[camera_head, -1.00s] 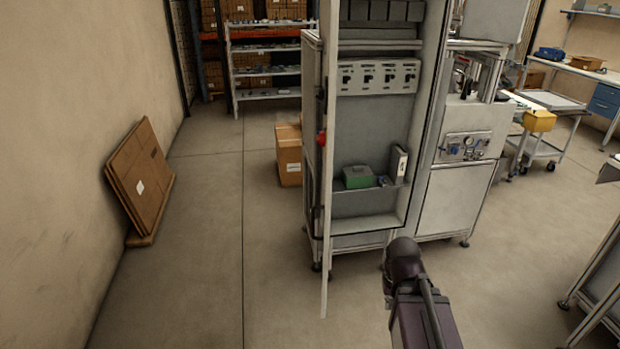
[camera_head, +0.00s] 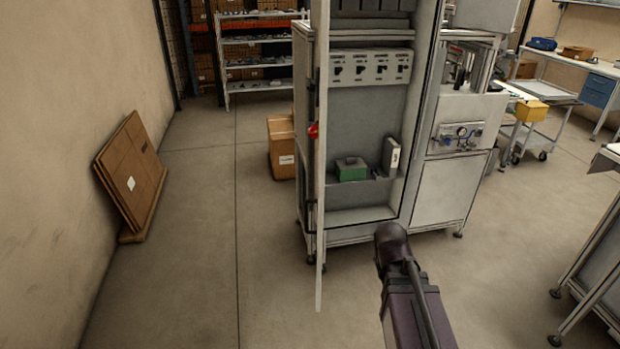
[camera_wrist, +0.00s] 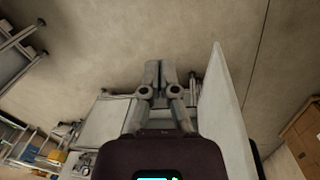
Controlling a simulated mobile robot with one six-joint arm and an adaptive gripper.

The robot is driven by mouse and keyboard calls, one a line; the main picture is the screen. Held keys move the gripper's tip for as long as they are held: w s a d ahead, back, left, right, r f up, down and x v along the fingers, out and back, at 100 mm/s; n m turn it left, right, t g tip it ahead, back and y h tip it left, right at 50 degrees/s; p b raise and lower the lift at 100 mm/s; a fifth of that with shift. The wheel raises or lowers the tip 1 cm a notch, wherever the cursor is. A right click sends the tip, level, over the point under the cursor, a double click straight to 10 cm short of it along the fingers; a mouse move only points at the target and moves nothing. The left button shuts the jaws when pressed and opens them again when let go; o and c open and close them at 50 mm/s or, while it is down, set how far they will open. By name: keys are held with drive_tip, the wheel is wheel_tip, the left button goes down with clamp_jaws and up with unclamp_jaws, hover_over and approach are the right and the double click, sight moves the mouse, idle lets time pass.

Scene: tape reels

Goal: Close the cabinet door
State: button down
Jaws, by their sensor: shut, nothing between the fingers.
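The tall grey cabinet (camera_head: 372,120) stands in the middle of the head view with its front open. Its door (camera_head: 320,215) stands swung out toward me and shows almost edge-on at the cabinet's left side. A red knob (camera_head: 313,131) shows by the door's left face. In the wrist view the door (camera_wrist: 222,115) is a pale panel to the right of my gripper (camera_wrist: 162,76). The gripper's fingers are together and empty, with a visible gap to the door. In the head view only my arm shows, right of the door; the gripper is hidden there.
Inside the cabinet are a switch row (camera_head: 370,68) and a green box (camera_head: 351,169). A workstation (camera_head: 455,150) adjoins it on the right. A cardboard box (camera_head: 282,148) stands behind left; flat cartons (camera_head: 130,178) lean on the left wall. The floor (camera_head: 195,260) left of the door is clear.

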drive_tip(key=w+a+r+n+t+h, duration=0.5)
drive_tip(key=w+a+h, duration=0.3)
drive_tip(key=w+a, duration=0.5)
drive_tip(key=w+a+r+n+t+h, duration=0.1)
drive_tip(key=a+r+t, duration=0.3)
drive_tip(key=a, duration=0.6)
drive_tip(key=w+a+r+n+t+h+b, duration=0.1)
drive_tip(key=w+a+r+t, duration=0.3)
drive_tip(key=a+r, duration=0.4)
drive_tip(key=shift+a+n+h, duration=0.4)
drive_tip(key=shift+a+n, duration=0.5)
drive_tip(key=shift+a, duration=0.3)
drive_tip(key=shift+w+d+r, duration=0.1)
drive_tip(key=s+d+x, duration=0.2)
drive_tip(key=x, duration=1)
drive_tip(key=shift+w+d, duration=0.25)
drive_tip(key=shift+d, duration=0.05)
